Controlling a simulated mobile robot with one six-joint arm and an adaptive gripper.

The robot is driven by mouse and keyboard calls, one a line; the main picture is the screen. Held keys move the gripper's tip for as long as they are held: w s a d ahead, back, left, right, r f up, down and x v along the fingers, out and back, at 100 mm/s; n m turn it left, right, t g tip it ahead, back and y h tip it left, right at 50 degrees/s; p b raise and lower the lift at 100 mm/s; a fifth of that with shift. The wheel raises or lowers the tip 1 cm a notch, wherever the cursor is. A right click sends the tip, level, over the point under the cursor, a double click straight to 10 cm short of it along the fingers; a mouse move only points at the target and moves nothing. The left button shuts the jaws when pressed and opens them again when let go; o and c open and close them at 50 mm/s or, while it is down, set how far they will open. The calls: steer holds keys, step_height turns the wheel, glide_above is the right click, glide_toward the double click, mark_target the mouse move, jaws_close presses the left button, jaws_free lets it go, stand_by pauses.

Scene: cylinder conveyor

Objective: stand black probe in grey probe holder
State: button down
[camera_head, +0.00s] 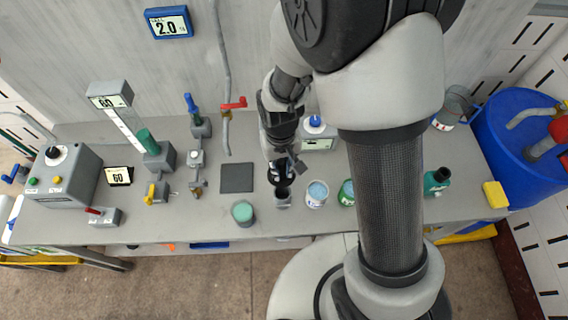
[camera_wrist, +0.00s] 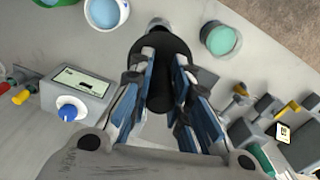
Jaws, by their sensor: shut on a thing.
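My gripper (camera_head: 281,170) points down over the middle of the bench and is shut on the black probe (camera_wrist: 168,50). In the wrist view the probe lies between the blue-padded fingers, its wide dark round part towards the fingertips. In the head view the dark part of the probe shows just below the fingers. The small grey probe holder (camera_head: 283,199) stands directly under it; its edge also shows beyond the probe in the wrist view (camera_wrist: 158,23). The probe's lower end is hidden, so I cannot tell whether it is inside the holder or above it.
A cup with blue contents (camera_head: 317,194) stands close right of the holder, with a green cup (camera_head: 346,193) beyond. A green-topped grey jar (camera_head: 243,213) is to the left. A dark square pad (camera_head: 237,178) lies behind it. A box with a blue knob (camera_head: 318,140) stands behind.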

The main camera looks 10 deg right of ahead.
steer(key=shift+d+f+b, duration=0.1)
steer(key=shift+f+b, duration=1.9)
steer(key=shift+f, duration=0.35)
steer(key=shift+f+b, duration=2.7)
steer(key=shift+f, duration=0.3)
steer(key=shift+f+b, duration=0.8)
steer(key=shift+f, duration=0.1)
steer(key=shift+f, duration=0.15)
steer(key=c, duration=1.4)
jaws_free()
steer(key=shift+c, duration=0.2)
